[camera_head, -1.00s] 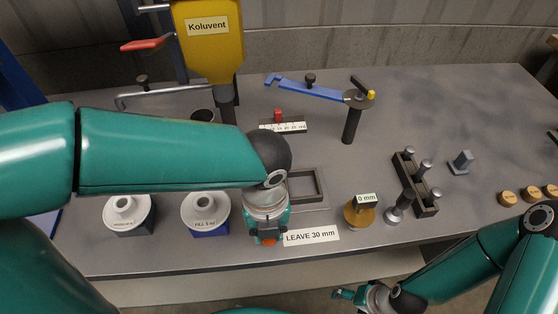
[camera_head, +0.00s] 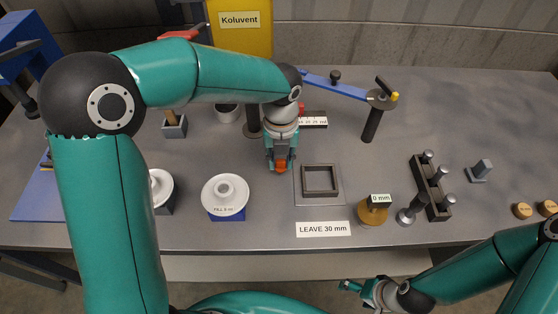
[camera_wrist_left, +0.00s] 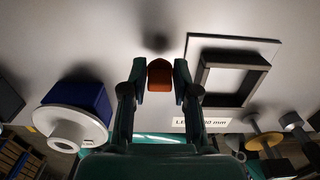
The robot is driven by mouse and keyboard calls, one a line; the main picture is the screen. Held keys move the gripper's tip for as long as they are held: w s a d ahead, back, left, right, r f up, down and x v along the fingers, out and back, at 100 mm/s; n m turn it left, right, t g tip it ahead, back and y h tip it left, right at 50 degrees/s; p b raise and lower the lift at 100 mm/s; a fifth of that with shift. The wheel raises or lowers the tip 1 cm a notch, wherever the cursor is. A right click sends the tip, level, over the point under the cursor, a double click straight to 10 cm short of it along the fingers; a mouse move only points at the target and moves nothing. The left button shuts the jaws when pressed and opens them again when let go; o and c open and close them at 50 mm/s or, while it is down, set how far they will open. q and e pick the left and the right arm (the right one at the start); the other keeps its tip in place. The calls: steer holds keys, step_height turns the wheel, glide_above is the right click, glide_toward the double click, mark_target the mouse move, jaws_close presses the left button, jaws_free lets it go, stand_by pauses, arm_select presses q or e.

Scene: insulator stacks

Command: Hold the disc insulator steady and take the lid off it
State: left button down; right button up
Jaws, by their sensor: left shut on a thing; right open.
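A white disc insulator (camera_head: 225,192) stands on a blue block near the table's front edge, marked "FILL 5"; it also shows in the left wrist view (camera_wrist_left: 70,125). A second white disc (camera_head: 160,188) is left of it, partly hidden by my left arm. My left gripper (camera_head: 280,163) is shut on a small orange piece (camera_wrist_left: 160,76), apart from both discs and left of the square frame. Whether this piece is the lid I cannot tell. My right gripper (camera_head: 362,290) is open and empty, low in front of the table edge.
A dark square frame (camera_head: 306,180) lies on a plate behind the "LEAVE 30 mm" label (camera_head: 323,229). Right of it stand a brass "0 mm" gauge (camera_head: 372,213) and a rack of pins (camera_head: 432,187). A blue arm (camera_head: 338,86) on a post and a yellow Koluvent unit (camera_head: 240,38) stand behind.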

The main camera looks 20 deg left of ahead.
arm_select(q)
steer(key=shift+f, duration=0.8)
steer(key=c, duration=0.9)
jaws_free()
steer(key=shift+f, duration=0.15)
steer(key=shift+r, duration=0.2)
step_height(320, 180, up, 7)
steer(key=shift+r+p, duration=0.2)
steer(key=shift+p, duration=0.1)
